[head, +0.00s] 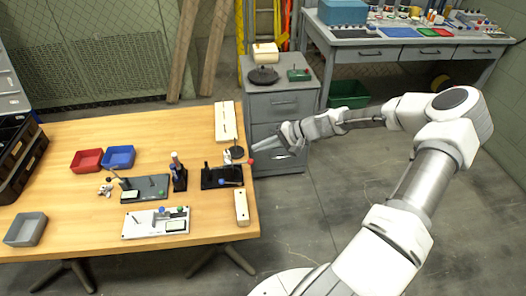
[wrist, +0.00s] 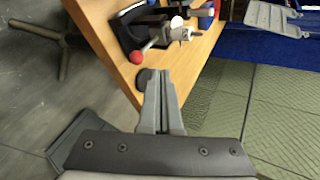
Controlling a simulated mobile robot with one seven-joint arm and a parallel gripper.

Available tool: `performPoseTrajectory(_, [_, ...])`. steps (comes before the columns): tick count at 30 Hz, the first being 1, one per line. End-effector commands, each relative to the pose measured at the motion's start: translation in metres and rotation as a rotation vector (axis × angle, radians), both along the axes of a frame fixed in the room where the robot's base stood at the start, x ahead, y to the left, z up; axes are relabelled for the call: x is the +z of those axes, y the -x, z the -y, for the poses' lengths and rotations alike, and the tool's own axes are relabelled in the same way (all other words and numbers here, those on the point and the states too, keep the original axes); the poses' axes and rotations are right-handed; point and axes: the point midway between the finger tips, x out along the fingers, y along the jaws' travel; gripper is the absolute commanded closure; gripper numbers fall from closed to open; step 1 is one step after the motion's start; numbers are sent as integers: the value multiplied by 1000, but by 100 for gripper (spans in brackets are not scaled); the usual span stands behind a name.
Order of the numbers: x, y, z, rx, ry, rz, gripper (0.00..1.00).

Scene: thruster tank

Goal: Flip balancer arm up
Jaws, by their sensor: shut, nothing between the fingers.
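The balancer is not labelled; a device with a black base (head: 222,178) near the table's right edge looks most like it. A red ball knob (head: 250,161) shows at its right, beside my gripper's fingertips. In the wrist view the red ball (wrist: 134,57) is on the end of a thin rod joined to a silver metal part (wrist: 175,34), and the rod looks low and roughly level. My gripper (head: 256,149) is shut and empty, just off the table edge.
The wooden table (head: 80,135) holds red (head: 87,160) and blue (head: 118,157) bins, a grey bin (head: 26,229) and several fixtures. A long white block (head: 242,207) lies at the right edge. A grey drawer cabinet (head: 280,103) stands behind my gripper.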

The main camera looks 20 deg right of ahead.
Motion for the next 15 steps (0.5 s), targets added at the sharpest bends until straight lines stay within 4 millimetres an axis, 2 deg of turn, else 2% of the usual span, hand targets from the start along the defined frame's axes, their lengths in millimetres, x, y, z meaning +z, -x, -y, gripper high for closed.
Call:
performPoseTrajectory(1, [14, -4, -2, 2, 1, 2, 100])
performPoseTrajectory(9, [39, 26, 47, -2, 1, 1, 100])
performPoseTrajectory(15, [53, 39, 67, 0, 0, 1, 100])
